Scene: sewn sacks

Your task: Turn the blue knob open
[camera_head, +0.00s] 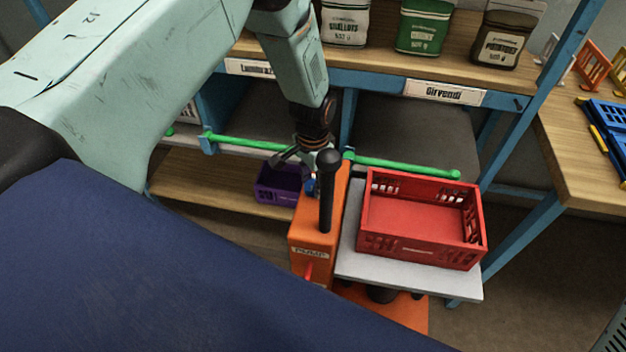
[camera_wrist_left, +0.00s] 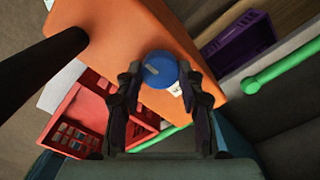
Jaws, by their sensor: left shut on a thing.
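The blue knob (camera_wrist_left: 160,70) sits on the top of an orange pump box (camera_wrist_left: 120,35), in the upper middle of the left wrist view. A pale line runs across its face. My left gripper (camera_wrist_left: 160,78) is shut on the knob, with one dark finger at each side. In the head view the left gripper (camera_head: 307,162) reaches down from above to the pump box (camera_head: 315,240). Only a small bit of the blue knob (camera_head: 311,187) shows there, beside the black lever. My right gripper is not in view.
A black upright lever (camera_head: 328,195) stands close beside the gripper. A red crate (camera_head: 420,253) is on a grey platform (camera_head: 410,272) to the right. Green rails (camera_head: 405,166) and shelves with sacks (camera_head: 425,25) are behind.

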